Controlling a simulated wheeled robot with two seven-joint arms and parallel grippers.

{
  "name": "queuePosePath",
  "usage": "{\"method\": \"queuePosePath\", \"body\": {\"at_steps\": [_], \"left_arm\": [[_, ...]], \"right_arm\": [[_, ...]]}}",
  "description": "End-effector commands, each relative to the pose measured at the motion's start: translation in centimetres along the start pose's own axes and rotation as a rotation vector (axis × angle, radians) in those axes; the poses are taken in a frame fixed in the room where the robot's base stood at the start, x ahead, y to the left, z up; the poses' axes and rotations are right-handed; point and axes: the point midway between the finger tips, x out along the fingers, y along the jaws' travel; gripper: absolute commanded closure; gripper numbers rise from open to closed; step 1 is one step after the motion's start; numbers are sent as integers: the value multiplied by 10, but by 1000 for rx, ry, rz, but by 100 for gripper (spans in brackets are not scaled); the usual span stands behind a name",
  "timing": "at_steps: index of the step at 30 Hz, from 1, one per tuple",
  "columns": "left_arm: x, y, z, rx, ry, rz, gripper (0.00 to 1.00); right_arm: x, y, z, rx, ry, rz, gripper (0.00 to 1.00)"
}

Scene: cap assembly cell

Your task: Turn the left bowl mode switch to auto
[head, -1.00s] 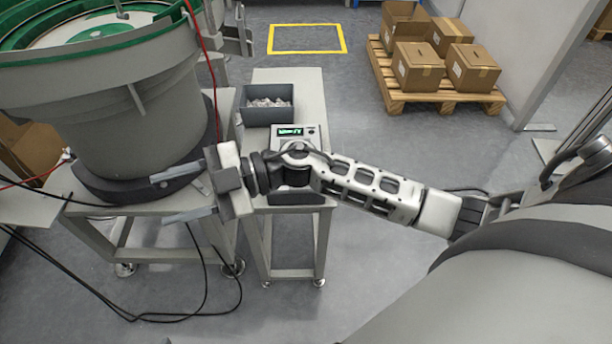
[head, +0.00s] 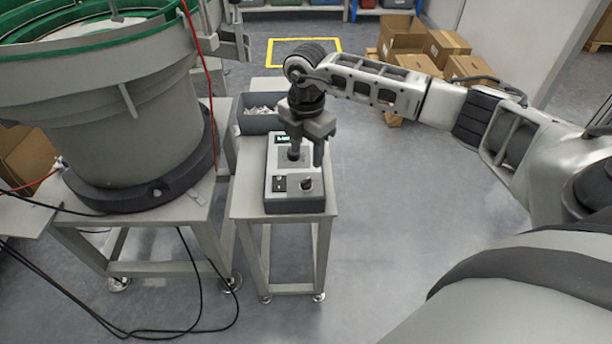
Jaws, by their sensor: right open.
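A grey control box (head: 284,206) lies on the small stand. My right gripper (head: 306,157) is open and empty, pointing down over the middle of the box, farther back than the knob. Whether its fingertips touch the panel cannot be told. The gripper partly hides the panel and its green display (head: 283,138). My left gripper is not in view.
The large bowl feeder (head: 140,130) with a green rim stands at the left on its own table. A dark bin (head: 257,123) of small parts is behind the box. Cables hang at the lower left. Cartons (head: 402,33) stand at the back right. Floor right of the stand is clear.

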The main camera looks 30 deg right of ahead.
Motion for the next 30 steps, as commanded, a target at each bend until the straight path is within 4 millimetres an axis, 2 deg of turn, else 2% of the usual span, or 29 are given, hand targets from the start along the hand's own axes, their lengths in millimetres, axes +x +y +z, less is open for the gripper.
{"method": "queuePosePath", "body": {"at_steps": [1,6,12,18,26,30], "left_arm": [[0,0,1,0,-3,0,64],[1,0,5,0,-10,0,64],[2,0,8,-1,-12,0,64],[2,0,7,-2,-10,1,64],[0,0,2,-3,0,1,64],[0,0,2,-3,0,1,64]], "right_arm": [[13,-1,-1,-1,2,-5,53],[49,0,-2,-1,3,-3,53],[78,0,-2,-2,3,-1,53],[89,0,-1,-3,2,1,53],[89,0,-1,-3,3,1,53],[89,0,-1,-3,3,1,92]]}}
